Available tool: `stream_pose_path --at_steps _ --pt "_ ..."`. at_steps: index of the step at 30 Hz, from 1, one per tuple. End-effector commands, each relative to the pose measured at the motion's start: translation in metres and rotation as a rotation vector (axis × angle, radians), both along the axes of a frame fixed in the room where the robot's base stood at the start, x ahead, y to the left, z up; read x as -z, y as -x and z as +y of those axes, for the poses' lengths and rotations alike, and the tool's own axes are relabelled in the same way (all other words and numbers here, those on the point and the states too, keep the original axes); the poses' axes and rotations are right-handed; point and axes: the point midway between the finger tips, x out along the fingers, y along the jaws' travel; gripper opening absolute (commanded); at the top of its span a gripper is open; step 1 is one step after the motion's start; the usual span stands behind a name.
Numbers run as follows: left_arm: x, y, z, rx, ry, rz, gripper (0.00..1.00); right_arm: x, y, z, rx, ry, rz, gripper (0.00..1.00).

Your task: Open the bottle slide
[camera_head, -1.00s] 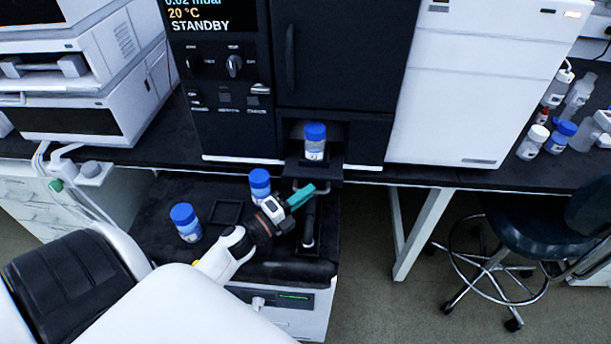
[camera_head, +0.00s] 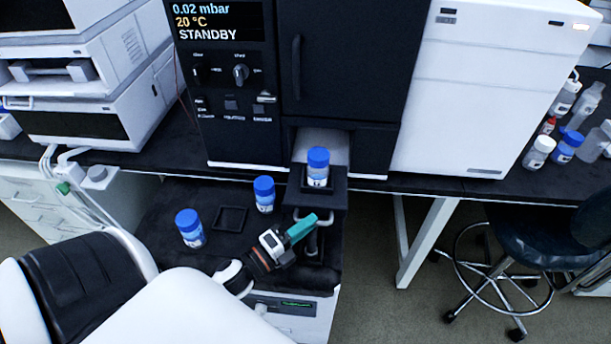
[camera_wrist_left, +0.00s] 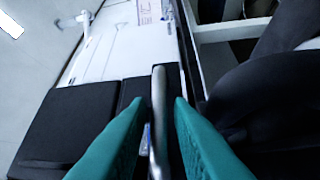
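The bottle slide (camera_head: 334,199) is a dark tray pulled out from the slot of the black instrument. A blue-capped bottle (camera_head: 318,168) stands upright on it. My left gripper (camera_head: 300,230), with teal fingers, is at the slide's front handle. In the left wrist view, the metal handle (camera_wrist_left: 158,100) runs between the two teal fingers, with a dark gap seen on each side, so they look open around it. The slide's bottle is hidden in that view. My right gripper is not in view.
Two blue-capped bottles (camera_head: 190,228) (camera_head: 264,194) stand on the low black cabinet top beside an empty square holder (camera_head: 230,218). A stool (camera_head: 540,235) stands at the right. More bottles (camera_head: 567,143) are on the bench at the right.

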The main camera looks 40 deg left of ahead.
Motion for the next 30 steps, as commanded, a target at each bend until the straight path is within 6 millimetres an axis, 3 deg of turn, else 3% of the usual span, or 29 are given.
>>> stream_pose_path --at_steps 5,19,24,30 --pt "0.004 0.014 0.004 -0.001 0.0 0.003 0.2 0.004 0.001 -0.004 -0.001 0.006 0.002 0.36" --pt "0.015 0.102 0.025 0.0 -0.001 0.003 0.2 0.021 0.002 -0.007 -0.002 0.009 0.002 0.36" --pt "0.015 0.114 0.028 0.0 0.001 0.001 0.2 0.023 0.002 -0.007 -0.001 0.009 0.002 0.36" --pt "0.015 0.116 0.029 0.0 0.0 0.0 0.2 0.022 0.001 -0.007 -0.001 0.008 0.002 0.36"
